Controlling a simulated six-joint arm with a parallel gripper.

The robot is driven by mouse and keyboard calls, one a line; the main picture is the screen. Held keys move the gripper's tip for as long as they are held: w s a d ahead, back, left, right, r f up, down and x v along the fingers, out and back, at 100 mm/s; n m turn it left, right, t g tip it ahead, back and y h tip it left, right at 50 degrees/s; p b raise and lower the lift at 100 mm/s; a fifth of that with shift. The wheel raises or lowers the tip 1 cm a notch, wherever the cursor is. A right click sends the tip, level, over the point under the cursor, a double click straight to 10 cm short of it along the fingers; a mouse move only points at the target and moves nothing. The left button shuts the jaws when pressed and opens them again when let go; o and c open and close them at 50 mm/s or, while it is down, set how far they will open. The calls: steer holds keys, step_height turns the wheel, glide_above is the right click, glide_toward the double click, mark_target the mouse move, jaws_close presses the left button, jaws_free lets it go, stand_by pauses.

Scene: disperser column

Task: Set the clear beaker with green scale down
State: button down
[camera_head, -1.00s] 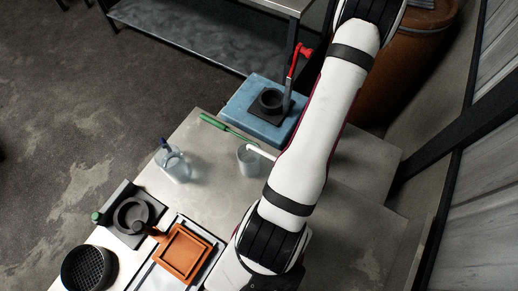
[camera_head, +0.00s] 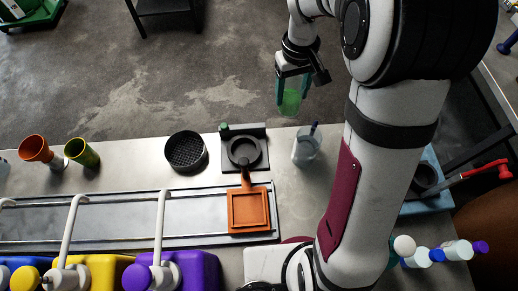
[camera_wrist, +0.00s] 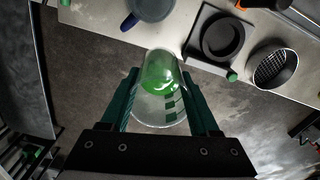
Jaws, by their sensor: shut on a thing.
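The clear beaker with green scale (camera_head: 290,98) is held in my gripper (camera_head: 293,80) in the head view, in front of bare floor beyond the table's far edge. In the wrist view the beaker (camera_wrist: 158,108) sits between the two green fingers of my gripper (camera_wrist: 159,76), which is shut on it. Green marks show on its wall and a green patch shows inside. Its tilt is hard to tell. A black ring holder (camera_head: 263,144) on a dark plate stands on the table nearby.
A clear jug with a blue part (camera_head: 305,146) stands right of the ring holder. A black mesh cup (camera_head: 186,151), orange square frame (camera_head: 248,210), orange cup (camera_head: 36,149) and yellow cup (camera_head: 82,153) are on the table (camera_head: 125,171). Coloured jugs line the near edge.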

steer(key=s+a+n, duration=0.6)
steer(key=a, duration=0.6)
glide_above(244, 152)
step_height(244, 152, down, 10)
steer(key=shift+f, duration=0.15)
steer(key=shift+f, duration=0.1)
steer(key=shift+c, duration=0.6)
jaws_free()
step_height(244, 152, up, 13)
steer(key=s+d+r+m+y, duration=0.1)
steer(key=s+d+r+m, duration=0.1)
steer(key=s+m, duration=0.5)
steer(key=s+d+r+m, duration=0.1)
steer(key=s+d+m, duration=0.4)
steer(key=s, duration=0.7)
steer(key=shift+s+d+r+m+y, duration=0.3)
steer(key=shift+r+m+y, duration=0.1)
steer(key=shift+m, duration=0.7)
